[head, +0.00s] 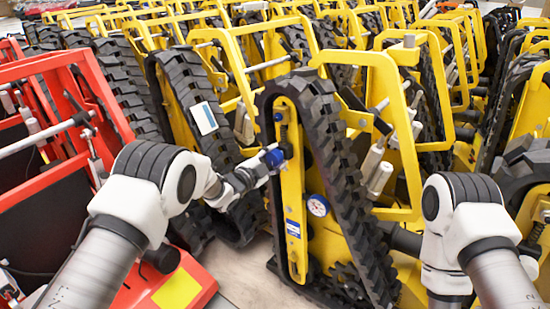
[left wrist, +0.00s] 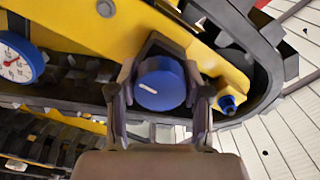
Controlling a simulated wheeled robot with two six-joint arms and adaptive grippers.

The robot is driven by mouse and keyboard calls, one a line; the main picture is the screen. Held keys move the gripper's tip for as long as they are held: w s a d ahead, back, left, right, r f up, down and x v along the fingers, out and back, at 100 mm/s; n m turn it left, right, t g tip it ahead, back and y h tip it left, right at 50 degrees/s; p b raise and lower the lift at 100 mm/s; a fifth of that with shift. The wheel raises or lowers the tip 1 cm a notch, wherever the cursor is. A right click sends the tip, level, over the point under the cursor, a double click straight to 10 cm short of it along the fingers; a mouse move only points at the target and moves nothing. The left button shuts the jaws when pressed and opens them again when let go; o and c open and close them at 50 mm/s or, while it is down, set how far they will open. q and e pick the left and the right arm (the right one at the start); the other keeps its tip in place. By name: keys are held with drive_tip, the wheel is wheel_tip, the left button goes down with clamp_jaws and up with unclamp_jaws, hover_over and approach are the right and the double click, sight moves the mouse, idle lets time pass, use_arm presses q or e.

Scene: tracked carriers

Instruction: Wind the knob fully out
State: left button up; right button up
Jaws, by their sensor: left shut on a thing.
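The knob (left wrist: 160,83) is round and blue with a short white line on its face, and it sits on the yellow arm of a tracked carrier. In the head view the knob (head: 274,157) shows small at the tip of my left gripper (head: 262,166). My left gripper is shut on the knob, with one finger on each side of it in the left wrist view. How far the knob stands out from its mount is hidden behind it and the fingers. My right arm comes in from the right, but its gripper does not show.
A white-faced gauge with a blue rim (head: 318,205) sits beside the yellow arm (head: 292,200). A blue fitting (left wrist: 228,103) is close to the knob. The black rubber track (head: 345,190) runs around the arm. Red carriers stand left, and yellow carriers crowd behind and right.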

use_arm(q)
drive_tip(key=shift+n, duration=0.3)
drive_tip(key=n+p, duration=0.1)
drive_tip(key=n, duration=0.1)
drive_tip(key=shift+r+n, duration=0.1)
drive_tip(key=shift+n, duration=0.2)
drive_tip(key=shift+n+p, duration=0.7)
drive_tip(key=shift+n, duration=1.1)
drive_tip(key=o, duration=1.2)
drive_tip(key=v, duration=1.2)
